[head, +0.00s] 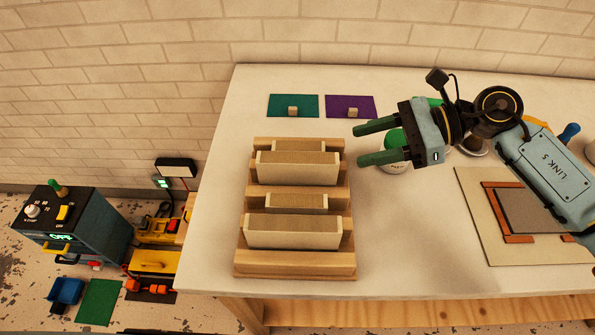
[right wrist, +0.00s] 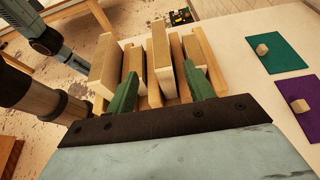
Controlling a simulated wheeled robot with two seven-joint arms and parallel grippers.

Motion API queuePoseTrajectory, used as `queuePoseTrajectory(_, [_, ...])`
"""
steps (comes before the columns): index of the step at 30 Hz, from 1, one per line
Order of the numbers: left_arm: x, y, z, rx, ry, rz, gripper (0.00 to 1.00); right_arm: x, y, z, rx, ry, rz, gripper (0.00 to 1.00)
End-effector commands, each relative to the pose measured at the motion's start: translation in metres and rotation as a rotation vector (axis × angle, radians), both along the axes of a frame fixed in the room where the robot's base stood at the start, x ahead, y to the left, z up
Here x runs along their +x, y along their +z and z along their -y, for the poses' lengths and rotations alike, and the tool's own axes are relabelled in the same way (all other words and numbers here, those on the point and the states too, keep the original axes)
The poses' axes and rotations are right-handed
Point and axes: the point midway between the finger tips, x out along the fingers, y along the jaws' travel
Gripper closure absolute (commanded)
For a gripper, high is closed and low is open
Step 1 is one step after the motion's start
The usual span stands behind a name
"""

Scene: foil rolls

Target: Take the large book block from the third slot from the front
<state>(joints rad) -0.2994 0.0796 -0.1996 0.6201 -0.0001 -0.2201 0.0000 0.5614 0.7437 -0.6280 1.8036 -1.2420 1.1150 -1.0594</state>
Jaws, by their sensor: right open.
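A wooden slotted rack (head: 295,271) stands on the table with book blocks upright in it. From the front they are a large block (head: 292,231), a small block (head: 297,202), a large block (head: 298,169) in the third slot, and a small block (head: 300,146) at the back. My right gripper (head: 366,144) is open and empty, right of the rack and apart from it, its green fingers pointing left. In the right wrist view its fingers (right wrist: 159,78) frame the third-slot block (right wrist: 161,58). My left gripper is out of view.
Behind the rack lie a teal mat (head: 281,105) and a purple mat (head: 346,100), each with a small cube. A green-topped white container (head: 393,139) is partly hidden behind the right gripper. A framed board (head: 477,240) lies at right.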

Motion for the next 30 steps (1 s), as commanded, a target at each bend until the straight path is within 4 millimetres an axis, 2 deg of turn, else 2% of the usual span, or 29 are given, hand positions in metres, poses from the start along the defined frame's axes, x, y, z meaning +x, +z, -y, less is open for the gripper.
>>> queuePoseTrajectory(1, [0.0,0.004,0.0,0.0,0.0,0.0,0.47,-0.001,-0.002,-0.011,0.004,0.003,-0.001,0.47])
queuePoseTrajectory(6, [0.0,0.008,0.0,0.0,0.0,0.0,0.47,0.0,-0.014,-0.04,0.005,0.001,0.0,0.47])
queuePoseTrajectory(14, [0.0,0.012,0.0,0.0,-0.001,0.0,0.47,0.0,-0.022,-0.059,0.005,-0.001,-0.002,0.47])
queuePoseTrajectory(21, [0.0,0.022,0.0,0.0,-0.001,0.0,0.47,0.001,-0.034,-0.092,0.007,-0.001,-0.002,0.47])
queuePoseTrajectory(25, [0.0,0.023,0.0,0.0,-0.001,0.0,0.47,0.001,-0.039,-0.102,0.005,0.0,-0.001,0.47])
queuePoseTrajectory(30, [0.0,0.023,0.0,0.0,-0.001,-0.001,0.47,0.001,-0.041,-0.103,0.004,-0.001,-0.001,0.47])
